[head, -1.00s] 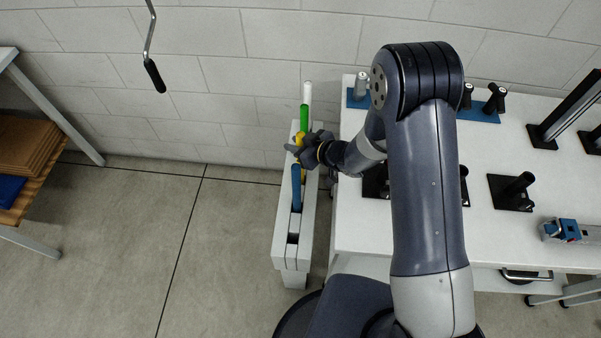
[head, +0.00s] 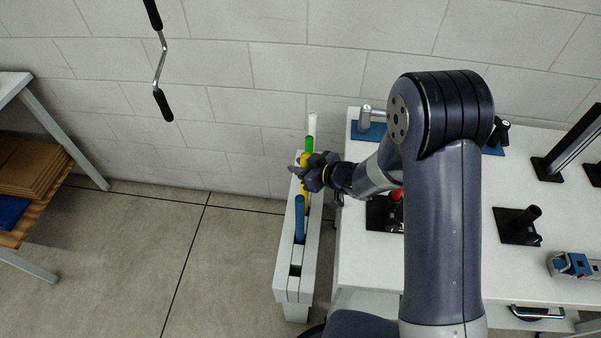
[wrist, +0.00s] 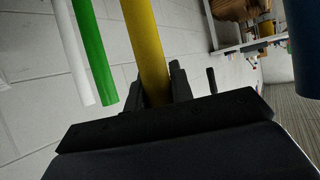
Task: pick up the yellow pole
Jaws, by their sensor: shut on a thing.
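The yellow pole (head: 304,163) is in the slotted white rack (head: 283,255), between a green pole (head: 309,143) and a blue pole (head: 299,218). My gripper (head: 306,176) reaches in from the right and is shut on the yellow pole. In the wrist view the yellow pole (wrist: 146,45) runs down between the two fingers. The green pole (wrist: 92,55) and a white pole (wrist: 70,50) stand to its left there. My gripper hides part of the yellow pole in the head view, and I cannot tell whether its lower end is clear of the slot.
A white table (head: 370,265) with black fixtures (head: 517,225) and a blue-based stand (head: 369,130) is close to the right of the rack. A crank handle (head: 161,100) hangs at the upper left. A shelf with brown boards (head: 30,165) stands at the far left. The floor between is clear.

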